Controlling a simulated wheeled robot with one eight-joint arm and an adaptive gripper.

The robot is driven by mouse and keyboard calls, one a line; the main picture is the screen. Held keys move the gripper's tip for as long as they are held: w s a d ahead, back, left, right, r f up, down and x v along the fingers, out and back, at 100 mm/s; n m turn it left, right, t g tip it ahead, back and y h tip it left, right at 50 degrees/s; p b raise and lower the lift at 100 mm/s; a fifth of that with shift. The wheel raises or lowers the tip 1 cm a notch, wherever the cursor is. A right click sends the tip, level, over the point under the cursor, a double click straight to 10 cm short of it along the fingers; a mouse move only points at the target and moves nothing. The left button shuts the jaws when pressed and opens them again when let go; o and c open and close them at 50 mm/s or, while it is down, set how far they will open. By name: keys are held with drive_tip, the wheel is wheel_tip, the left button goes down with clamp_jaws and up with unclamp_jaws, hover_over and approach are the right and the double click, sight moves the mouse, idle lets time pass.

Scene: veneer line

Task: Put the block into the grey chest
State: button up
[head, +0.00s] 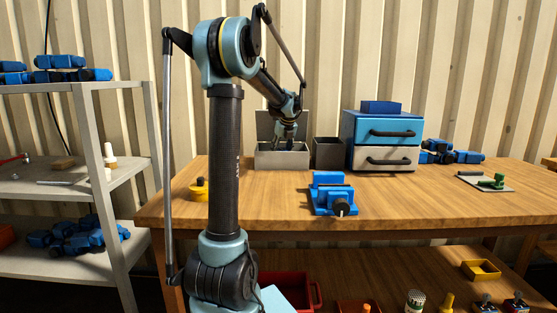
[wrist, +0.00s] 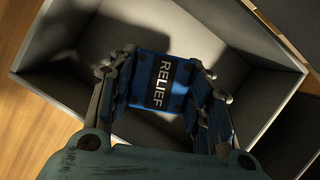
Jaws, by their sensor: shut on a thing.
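The block (wrist: 162,82) is blue with a dark band reading "RELIEF"; in the wrist view it sits between the fingers of my gripper (wrist: 163,65), which are shut on it. The grey chest (head: 281,160) stands open at the back of the bench, its lid (head: 268,124) raised behind it. In the head view my gripper (head: 287,142) reaches down at the chest's opening. The wrist view shows the block within the outline of the chest's rim (wrist: 52,103), over its pale inside. I cannot tell if the block touches the floor of the chest.
A dark open bin (head: 328,154) stands right beside the chest. Further right is a blue and grey drawer unit (head: 381,143) with a blue block (head: 381,107) on top. A blue vise (head: 333,195) stands in front. The bench's middle right is clear.

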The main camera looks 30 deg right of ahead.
drive_tip(key=shift+f, duration=1.35)
drive_tip(key=o, duration=1.1)
drive_tip(key=shift+f, duration=0.1)
drive_tip(key=shift+o, duration=0.2)
drive_tip(key=v, duration=1.2)
drive_tip(key=shift+s+a, duration=0.1)
